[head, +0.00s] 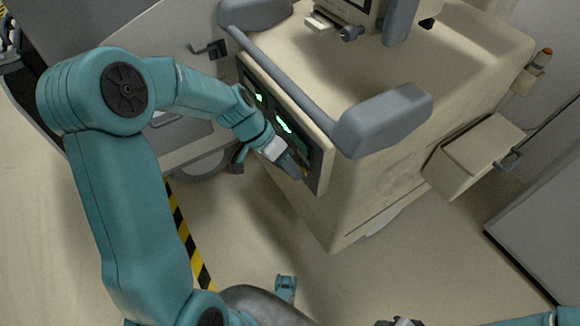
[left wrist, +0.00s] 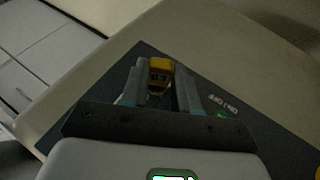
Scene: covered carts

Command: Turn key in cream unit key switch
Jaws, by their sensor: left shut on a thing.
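The cream unit (head: 350,190) is a covered cart with a dark front panel (head: 272,112) that carries green lit displays. My left gripper (head: 297,171) reaches the lower right part of this panel. In the left wrist view, my left gripper (left wrist: 163,80) is shut on a yellow key (left wrist: 159,66) with dark marks on its head. The key stands at the dark panel, beside a white "ON / OFF" label (left wrist: 224,103). The fingers hide the key switch and the key's shaft. A dark piece, probably my right gripper (head: 400,322), is cut off at the bottom edge.
A grey handrail (head: 290,75) with thick padded ends runs above the panel, close over my left forearm. A cream box (head: 470,155) hangs on the unit's right side. Black-and-yellow tape (head: 187,235) marks the floor. Floor in front of the unit is clear.

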